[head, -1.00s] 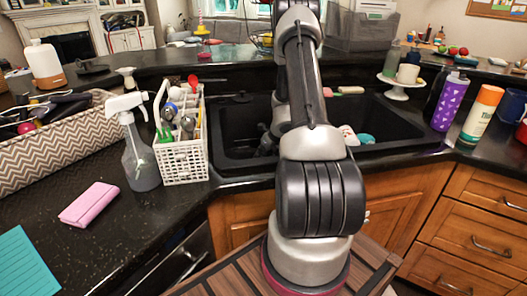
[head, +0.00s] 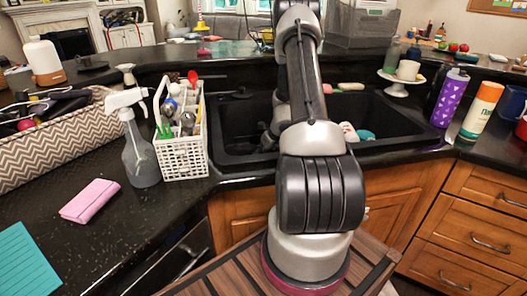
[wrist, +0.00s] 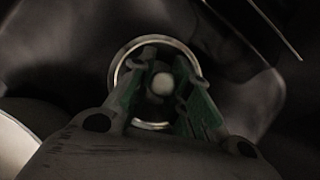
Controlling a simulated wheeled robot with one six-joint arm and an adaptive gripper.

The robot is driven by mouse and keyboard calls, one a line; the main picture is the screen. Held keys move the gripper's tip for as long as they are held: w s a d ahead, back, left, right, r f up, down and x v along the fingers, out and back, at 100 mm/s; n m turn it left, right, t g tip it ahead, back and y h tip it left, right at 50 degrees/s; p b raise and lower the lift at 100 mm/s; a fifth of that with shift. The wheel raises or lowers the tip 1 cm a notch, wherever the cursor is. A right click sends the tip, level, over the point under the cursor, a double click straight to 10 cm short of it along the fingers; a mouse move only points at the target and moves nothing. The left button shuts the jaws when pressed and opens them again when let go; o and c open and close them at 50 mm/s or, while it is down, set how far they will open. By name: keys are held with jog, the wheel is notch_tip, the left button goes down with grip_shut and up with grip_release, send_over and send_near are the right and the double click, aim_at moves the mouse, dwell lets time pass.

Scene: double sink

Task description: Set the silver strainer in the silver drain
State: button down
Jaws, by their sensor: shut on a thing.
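My gripper (wrist: 165,97) shows in the wrist view, its green-padded fingers closed around the pale round knob of the silver strainer (wrist: 161,84). A bright silver ring encircles the knob and fingertips; I cannot tell whether it is the strainer's rim or the drain's. The drain cannot be made out separately.
A white utensil caddy (head: 183,158) and a spray bottle (head: 140,155) stand left of the sink. A purple bottle (head: 450,97) and an orange-white bottle (head: 481,110) stand right.

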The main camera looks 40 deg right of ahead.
jog(key=c, duration=1.3)
grip_release()
jog(key=shift+f, duration=0.15)
jog(key=shift+o, duration=0.2)
jog(key=shift+s, duration=0.1)
jog(key=v, duration=1.2)
